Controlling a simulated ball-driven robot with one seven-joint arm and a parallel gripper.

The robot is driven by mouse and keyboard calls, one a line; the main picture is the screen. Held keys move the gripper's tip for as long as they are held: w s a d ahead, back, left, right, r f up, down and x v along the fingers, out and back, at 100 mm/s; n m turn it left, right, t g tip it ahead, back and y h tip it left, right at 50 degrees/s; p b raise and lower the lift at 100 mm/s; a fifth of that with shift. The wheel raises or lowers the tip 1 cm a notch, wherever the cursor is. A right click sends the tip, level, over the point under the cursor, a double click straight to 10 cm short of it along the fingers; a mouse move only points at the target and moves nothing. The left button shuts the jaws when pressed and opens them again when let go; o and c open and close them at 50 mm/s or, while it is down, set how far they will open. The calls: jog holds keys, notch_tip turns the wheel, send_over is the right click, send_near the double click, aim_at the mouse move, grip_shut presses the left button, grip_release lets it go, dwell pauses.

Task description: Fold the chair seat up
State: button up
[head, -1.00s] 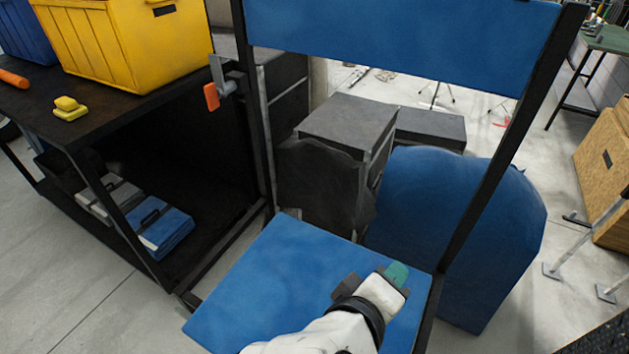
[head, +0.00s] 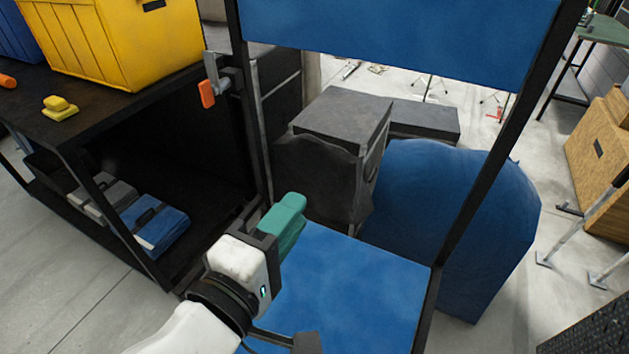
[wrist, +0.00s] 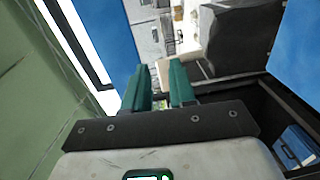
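The blue chair seat (head: 350,285) lies folded down, roughly flat, between the black frame posts in the head view. The blue backrest panel (head: 400,35) is above it. My gripper (head: 288,212) is over the left part of the seat, near its back left corner, and hides that side. I cannot tell whether it touches the seat. In the wrist view the green fingers of my gripper (wrist: 160,75) stand apart with an empty gap between them. Blue panels show on both sides there; which is the seat is unclear.
A black cart (head: 100,130) stands at left with a yellow crate (head: 120,40) on top and a blue case (head: 158,228) on its lower shelf. An orange-tipped lever (head: 207,92) is by the left post. Grey boxes (head: 345,118) and a blue covered bulk (head: 450,200) stand behind.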

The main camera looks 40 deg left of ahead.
jog(key=p+x, duration=0.1)
jog(key=x, duration=0.6)
jog(key=shift+w, duration=0.15)
grip_shut()
jog(key=shift+a, duration=0.1)
dwell(1.1)
grip_release()
jog(key=b+v, duration=0.1)
jog(key=v, duration=0.9)
jog(key=shift+s+d+b, duration=0.2)
jog(key=shift+s+b, duration=0.2)
